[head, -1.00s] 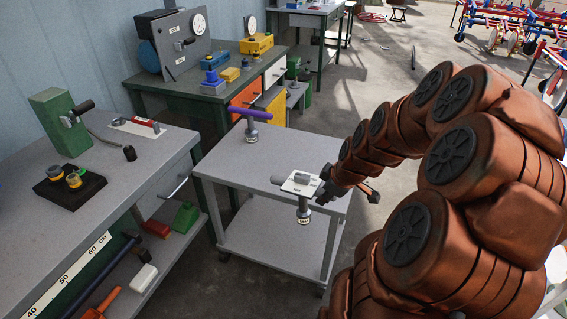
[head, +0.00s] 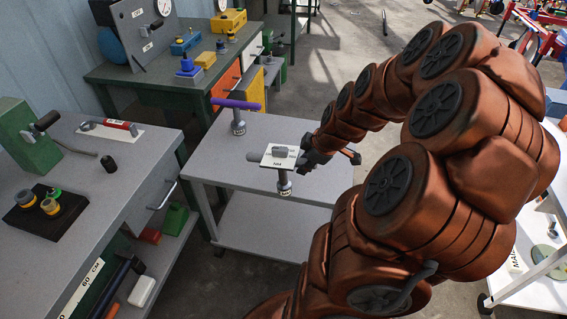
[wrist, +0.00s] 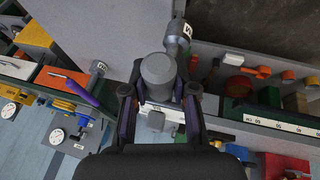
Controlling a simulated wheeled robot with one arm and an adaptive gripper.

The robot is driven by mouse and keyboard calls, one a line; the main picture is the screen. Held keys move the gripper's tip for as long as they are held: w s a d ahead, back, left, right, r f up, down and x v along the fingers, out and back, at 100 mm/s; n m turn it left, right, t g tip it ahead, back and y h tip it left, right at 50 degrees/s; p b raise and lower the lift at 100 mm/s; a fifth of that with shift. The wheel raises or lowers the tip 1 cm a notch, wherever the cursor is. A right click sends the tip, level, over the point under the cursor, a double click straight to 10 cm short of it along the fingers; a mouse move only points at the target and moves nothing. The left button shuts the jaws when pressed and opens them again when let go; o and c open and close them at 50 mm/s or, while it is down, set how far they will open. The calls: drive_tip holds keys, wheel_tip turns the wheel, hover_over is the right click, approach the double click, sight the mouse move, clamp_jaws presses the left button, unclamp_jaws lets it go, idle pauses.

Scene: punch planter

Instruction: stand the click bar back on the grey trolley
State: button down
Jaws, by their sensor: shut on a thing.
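The click bar (head: 257,157), which I take to be the grey T-shaped tool, has a crossbar, a white plate and a short shaft with a banded foot. My gripper (head: 302,160) is shut on it from the right, and the bar is upright. Its foot appears over the front part of the grey trolley (head: 215,168); I cannot tell whether it touches the top. In the wrist view the grey bar (wrist: 158,75) lies between the fingers of my gripper (wrist: 160,93). The gripped part is mostly hidden in the head view.
A purple-handled tool (head: 237,104) stands upright at the trolley's back left. A grey workbench (head: 130,170) with a green block (head: 28,135) is on the left. A green bench (head: 150,82) with gauges and coloured boxes stands behind. The trolley top between the two tools looks clear.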

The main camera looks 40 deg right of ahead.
drive_tip(key=shift+w+a, duration=0.15)
drive_tip(key=shift+w+d, duration=0.3)
drive_tip(key=shift+w, duration=0.05)
drive_tip(key=w+d+f+p, duration=0.3)
drive_tip(key=w+d+f, duration=0.1)
drive_tip(key=w+d, duration=0.6)
drive_tip(key=shift+w+d+f+p, duration=0.15)
drive_tip(key=shift+w+f+p, duration=0.15)
drive_tip(key=shift+w, duration=0.2)
drive_tip(key=c, duration=0.9)
unclamp_jaws()
drive_tip(key=shift+s+f+p, duration=0.1)
drive_tip(key=shift+p, duration=0.6)
